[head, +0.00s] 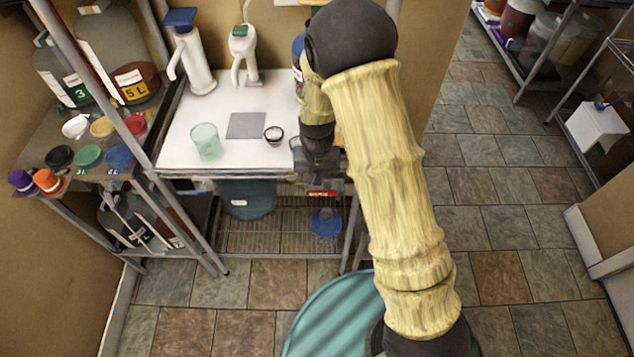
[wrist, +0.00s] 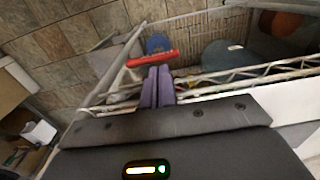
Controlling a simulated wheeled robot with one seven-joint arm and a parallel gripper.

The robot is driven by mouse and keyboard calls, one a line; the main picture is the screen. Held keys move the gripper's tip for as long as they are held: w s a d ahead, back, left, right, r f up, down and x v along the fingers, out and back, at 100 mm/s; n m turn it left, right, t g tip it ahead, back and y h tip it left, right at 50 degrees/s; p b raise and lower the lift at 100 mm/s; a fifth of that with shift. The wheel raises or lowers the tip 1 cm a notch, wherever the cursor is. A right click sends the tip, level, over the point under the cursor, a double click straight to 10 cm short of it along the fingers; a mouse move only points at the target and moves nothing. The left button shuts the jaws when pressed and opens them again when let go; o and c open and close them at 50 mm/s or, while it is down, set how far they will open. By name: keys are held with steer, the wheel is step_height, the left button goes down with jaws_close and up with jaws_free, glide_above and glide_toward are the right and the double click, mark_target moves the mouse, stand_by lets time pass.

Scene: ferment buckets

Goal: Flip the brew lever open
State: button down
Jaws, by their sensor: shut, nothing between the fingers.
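No part is clearly marked as the brew lever. A white spouted dispenser with a blue top (head: 180,45) stands at the counter's back left. A white dispenser with a green top (head: 243,52) stands to its right. A blue item (head: 298,48) beside it is mostly hidden by my arm. My gripper (head: 318,178) is at the counter's front edge, well in front of the dispensers. In the wrist view its purple fingers (wrist: 157,75) are together and empty, close to a red bar (wrist: 152,59); I cannot tell if they touch it.
A glass (head: 207,141), a grey square (head: 246,125) and a small bowl (head: 274,135) are on the white counter (head: 180,140). Lids and jugs fill the left rack. A blue bucket (head: 246,200) and a blue funnel-like item (head: 325,222) are below. Tiled floor (head: 480,200) is clear at right.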

mark_target(312, 191)
step_height(312, 191, down, 3)
steer(key=shift+w+f+p, duration=0.15)
steer(key=shift+f+p, duration=0.05)
steer(key=shift+p, duration=0.1)
steer(key=shift+s, duration=0.25)
steer(key=shift+w+f, duration=0.15)
steer(key=shift+a+f+b, duration=0.25)
steer(key=shift+b, duration=0.05)
steer(key=shift+a+f+b, duration=0.25)
steer(key=shift+f+b, duration=0.1)
steer(key=shift+f, duration=0.15)
steer(key=shift+a+f+b, duration=0.2)
steer(key=shift+f+b, duration=0.1)
steer(key=shift+f, duration=0.25)
stand_by(0.4)
steer(key=shift+r+p, duration=0.6)
steer(key=shift+r, duration=0.25)
